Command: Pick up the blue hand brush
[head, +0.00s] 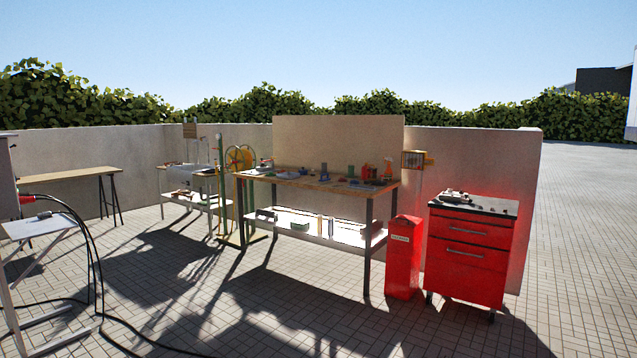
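I cannot make out a blue hand brush for certain in the head view. Several small objects lie on the wooden workbench (318,184) in the middle distance, and they are too small to tell apart. Among them is an orange-red bottle-like thing (388,168) near the right end. Neither of my grippers shows in this view.
A red bin (404,258) and a red drawer cabinet (468,250) stand right of the workbench. A sink stand (190,178) and a wooden table (62,175) are to the left. Black cables (95,262) run over the paving. The right-hand paving is clear.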

